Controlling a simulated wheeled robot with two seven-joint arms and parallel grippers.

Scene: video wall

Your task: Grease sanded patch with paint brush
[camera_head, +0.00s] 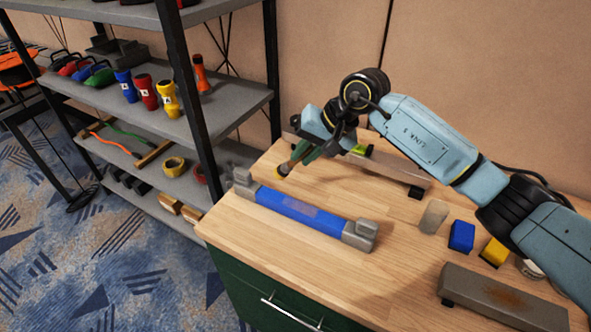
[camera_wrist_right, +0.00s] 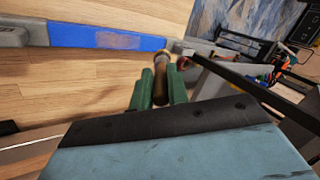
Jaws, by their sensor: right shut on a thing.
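A blue bar with grey end fittings (camera_head: 265,197) lies across the wooden workbench. A dull, greyish sanded patch (camera_head: 299,215) shows on its blue face, and also in the right wrist view (camera_wrist_right: 117,40). My right gripper (camera_head: 303,150) has green fingers shut on a paint brush (camera_head: 283,170). The brush's handle shows between the fingers in the right wrist view (camera_wrist_right: 160,80), and its tip points toward the bar's left end. The brush appears above and behind the bar, apart from the patch. My left gripper is out of view.
On the bench (camera_head: 265,250), a blue block (camera_head: 462,236), a yellow block (camera_head: 495,252) and a rust-stained grey bar (camera_head: 500,294) sit at right. Another long piece (camera_head: 395,172) lies behind. A shelf rack (camera_head: 185,125) with flashlights stands left. The bench front is clear.

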